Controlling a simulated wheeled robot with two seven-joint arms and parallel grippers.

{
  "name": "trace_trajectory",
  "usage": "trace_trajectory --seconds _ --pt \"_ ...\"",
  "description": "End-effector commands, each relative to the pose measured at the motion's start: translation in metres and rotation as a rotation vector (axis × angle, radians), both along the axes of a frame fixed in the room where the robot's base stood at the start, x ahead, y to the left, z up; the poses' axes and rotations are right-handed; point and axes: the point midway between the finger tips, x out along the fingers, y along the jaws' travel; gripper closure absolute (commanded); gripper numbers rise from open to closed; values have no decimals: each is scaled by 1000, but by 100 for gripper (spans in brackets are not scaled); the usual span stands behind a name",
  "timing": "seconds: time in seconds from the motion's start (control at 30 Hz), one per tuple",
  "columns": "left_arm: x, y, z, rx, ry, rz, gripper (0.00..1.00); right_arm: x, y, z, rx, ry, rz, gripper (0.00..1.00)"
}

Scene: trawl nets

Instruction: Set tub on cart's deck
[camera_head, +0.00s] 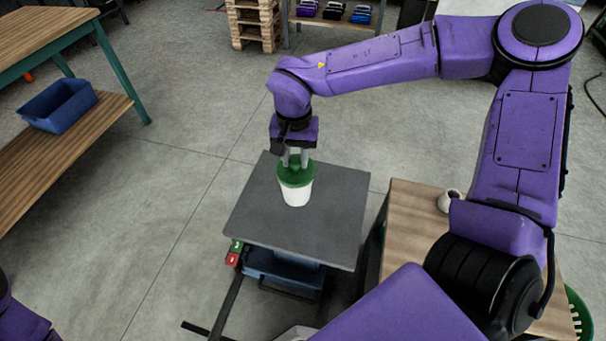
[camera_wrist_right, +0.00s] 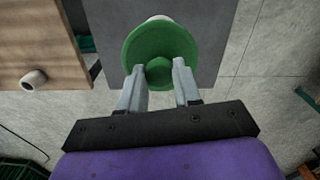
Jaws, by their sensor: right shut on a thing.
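The tub (camera_head: 297,196) is white with a green lid (camera_head: 294,175) and stands upright over the middle of the cart's dark grey deck (camera_head: 333,219). I cannot tell whether its base touches the deck. My right gripper (camera_head: 295,162) comes down from above and is shut on the knob of the lid. In the right wrist view, the two fingers (camera_wrist_right: 159,80) sit on either side of the green knob, and the lid (camera_wrist_right: 146,44) hides most of the tub. My left gripper is out of view.
A wooden table (camera_head: 408,207) with a small white cup (camera_head: 446,201) stands right of the cart. A workbench with a blue bin (camera_head: 60,105) on its lower shelf is at the left. The deck around the tub is clear.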

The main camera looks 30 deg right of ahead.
Motion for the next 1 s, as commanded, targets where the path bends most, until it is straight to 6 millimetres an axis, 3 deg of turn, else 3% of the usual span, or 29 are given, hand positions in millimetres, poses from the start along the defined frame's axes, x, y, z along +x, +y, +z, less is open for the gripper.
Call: trace_trajectory --seconds 0.3,0.7,0.83,1.0 --pt "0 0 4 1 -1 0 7 -35 -36 14 5 0 -758 100" --pt "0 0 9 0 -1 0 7 -82 -48 20 7 3 -1728 100" --pt "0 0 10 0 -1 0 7 -93 -46 20 7 2 -1960 100" --pt "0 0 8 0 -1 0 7 -99 -44 18 3 0 -2112 100"
